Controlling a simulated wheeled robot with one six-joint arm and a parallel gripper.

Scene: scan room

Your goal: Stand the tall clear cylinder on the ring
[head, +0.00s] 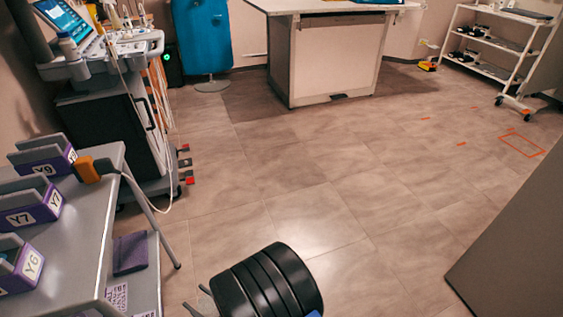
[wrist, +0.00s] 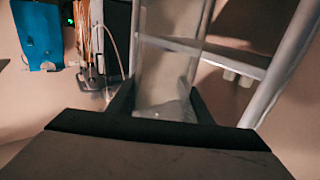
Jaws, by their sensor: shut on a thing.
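In the wrist view, my gripper (wrist: 160,98) has its two dark fingers either side of a pale, see-through upright shape. I take this shape to be the tall clear cylinder (wrist: 166,80). My gripper is shut on it, and it reaches up to the top edge of the picture between the fingers. Its far end and its outline are faint and blurred. I cannot make out the ring in either view. In the head view, neither my gripper's fingertips nor the cylinder can be made out clearly.
A grey cart (head: 92,205) at left carries purple-based holders marked Y9 (head: 45,155), Y7 (head: 30,203) and Y6 (head: 20,268), and an orange block (head: 90,170). Behind stand a scanner machine (head: 110,110) and blue chair (head: 202,38). A table (head: 330,58) stands far off.

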